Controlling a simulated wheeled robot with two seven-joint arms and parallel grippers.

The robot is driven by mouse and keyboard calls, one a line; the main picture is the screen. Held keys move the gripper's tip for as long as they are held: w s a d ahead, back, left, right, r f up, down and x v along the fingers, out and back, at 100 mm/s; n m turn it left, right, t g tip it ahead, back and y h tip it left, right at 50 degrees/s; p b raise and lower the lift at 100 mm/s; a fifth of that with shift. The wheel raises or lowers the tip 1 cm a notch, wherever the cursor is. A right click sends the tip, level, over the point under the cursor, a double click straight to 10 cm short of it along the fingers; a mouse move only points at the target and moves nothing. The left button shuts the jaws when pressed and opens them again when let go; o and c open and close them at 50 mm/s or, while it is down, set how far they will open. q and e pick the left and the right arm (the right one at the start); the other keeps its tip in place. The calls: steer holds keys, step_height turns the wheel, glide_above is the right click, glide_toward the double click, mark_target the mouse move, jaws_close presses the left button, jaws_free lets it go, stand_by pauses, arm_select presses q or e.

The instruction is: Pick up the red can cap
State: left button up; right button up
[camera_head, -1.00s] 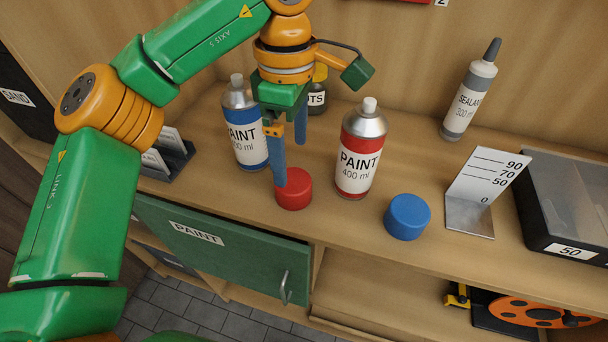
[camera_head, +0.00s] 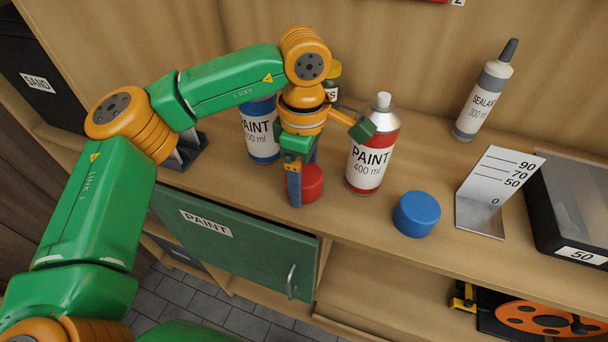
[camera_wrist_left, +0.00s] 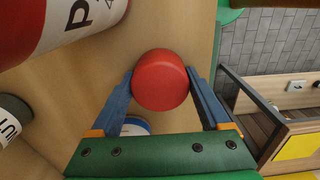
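The red can cap (camera_head: 311,183) sits on the wooden bench top, left of and in front of the red-labelled paint can (camera_head: 371,150). My left gripper (camera_head: 302,182) is down at the cap, with one blue finger in front of it and the other behind. In the left wrist view the cap (camera_wrist_left: 160,80) lies between the two fingertips, with little gap on either side. The fingers look open around it; firm contact does not show. The front finger hides part of the cap in the head view. My right gripper is in neither view.
A blue cap (camera_head: 417,214) and a white scale plate (camera_head: 494,182) stand to the right. A blue-labelled paint can (camera_head: 260,135) stands behind my left gripper. A sealant tube (camera_head: 482,95) stands at the back. The bench front edge is close to the red cap.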

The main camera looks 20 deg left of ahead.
arm_select(q)
steer(key=c, duration=0.3)
